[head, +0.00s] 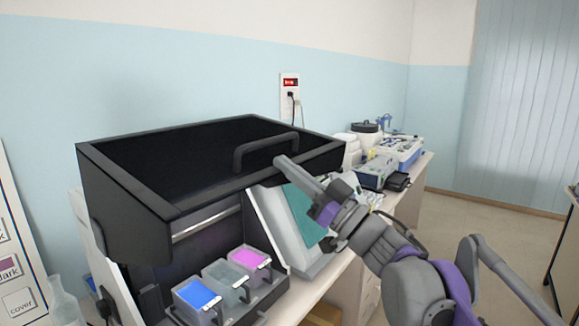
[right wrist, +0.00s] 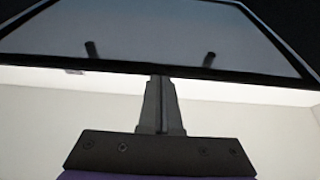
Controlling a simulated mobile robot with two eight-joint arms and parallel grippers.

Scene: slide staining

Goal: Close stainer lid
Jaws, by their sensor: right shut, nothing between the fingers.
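The stainer lid (head: 110,168) is a large black-framed cover with a dark panel. It stands raised above the stainer body, with a gap at the front where the inside shows. Its curved black handle (head: 238,160) is at the front edge. My right gripper (head: 281,161) is shut and empty, its fingertips at the front edge of the lid, just right of the handle. In the right wrist view the lid's edge (right wrist: 110,66) crosses above the shut fingers (right wrist: 160,80); I cannot tell whether they touch it. My left gripper is not in view.
Containers with blue (head: 197,295), grey and pink (head: 246,258) contents stand at the stainer's front. A panel with a teal screen (head: 303,215) is beside them, close to my right arm. Other lab devices (head: 376,170) fill the bench behind. Open floor lies to the right.

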